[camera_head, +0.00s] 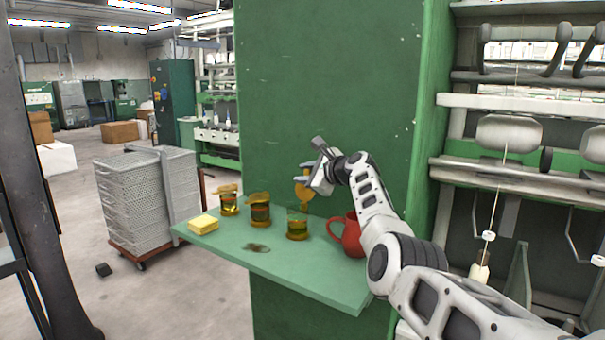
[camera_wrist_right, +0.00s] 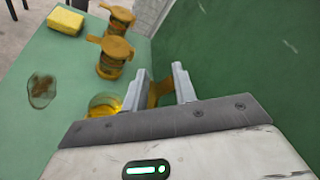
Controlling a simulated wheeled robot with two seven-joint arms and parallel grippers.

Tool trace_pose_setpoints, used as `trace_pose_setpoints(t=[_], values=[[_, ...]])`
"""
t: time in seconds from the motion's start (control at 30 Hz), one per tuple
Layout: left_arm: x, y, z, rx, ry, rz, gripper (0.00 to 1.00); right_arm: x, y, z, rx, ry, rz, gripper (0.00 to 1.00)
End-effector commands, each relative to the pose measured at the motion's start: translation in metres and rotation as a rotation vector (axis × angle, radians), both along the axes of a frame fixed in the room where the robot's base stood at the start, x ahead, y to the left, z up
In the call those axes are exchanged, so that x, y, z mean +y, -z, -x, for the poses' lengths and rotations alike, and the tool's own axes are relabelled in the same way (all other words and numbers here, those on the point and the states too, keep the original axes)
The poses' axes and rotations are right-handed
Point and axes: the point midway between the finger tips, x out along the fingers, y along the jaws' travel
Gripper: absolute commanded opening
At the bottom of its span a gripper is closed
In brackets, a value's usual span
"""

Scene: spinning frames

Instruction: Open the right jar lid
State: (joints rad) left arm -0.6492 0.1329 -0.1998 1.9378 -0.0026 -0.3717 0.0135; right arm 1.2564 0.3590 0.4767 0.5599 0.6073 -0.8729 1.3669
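The right jar (camera_head: 297,226) stands upright on the green shelf, glass with amber contents, its top uncovered. An orange-brown lid (camera_head: 303,192) hangs above it, apart from the rim and tilted on edge. My right gripper (camera_head: 309,174) is shut on this lid. In the right wrist view the lid (camera_wrist_right: 157,92) shows between the two fingers of the gripper (camera_wrist_right: 160,88), and part of the right jar (camera_wrist_right: 104,104) shows below left, partly hidden by the gripper body. My left gripper is not in view.
Two lidded jars, the middle (camera_head: 260,212) and the left (camera_head: 229,204), stand left of the right jar. A yellow sponge (camera_head: 203,224) lies at the shelf's left end. A red mug (camera_head: 350,237) stands close on the right. A green wall (camera_head: 330,90) rises behind. A dark stain (camera_head: 257,248) marks the shelf (camera_head: 305,275).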

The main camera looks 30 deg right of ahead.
Motion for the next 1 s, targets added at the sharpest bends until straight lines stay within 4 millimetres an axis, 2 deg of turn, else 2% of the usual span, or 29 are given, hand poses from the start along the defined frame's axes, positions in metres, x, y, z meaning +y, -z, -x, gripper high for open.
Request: trace_pose_setpoints(t=[0.03,0.27,0.47,0.77,1.0], values=[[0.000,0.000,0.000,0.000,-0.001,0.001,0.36,-0.003,0.005,0.001,0.011,0.003,0.005,0.25],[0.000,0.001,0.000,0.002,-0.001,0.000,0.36,0.000,0.005,0.001,0.011,-0.002,0.004,0.25],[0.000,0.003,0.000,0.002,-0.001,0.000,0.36,-0.003,0.001,0.012,0.006,0.000,0.005,0.25],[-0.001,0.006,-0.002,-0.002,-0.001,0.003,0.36,-0.008,-0.012,0.053,0.002,0.002,0.005,0.25],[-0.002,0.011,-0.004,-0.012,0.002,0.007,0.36,-0.015,-0.026,0.102,0.001,0.004,0.005,0.25]])
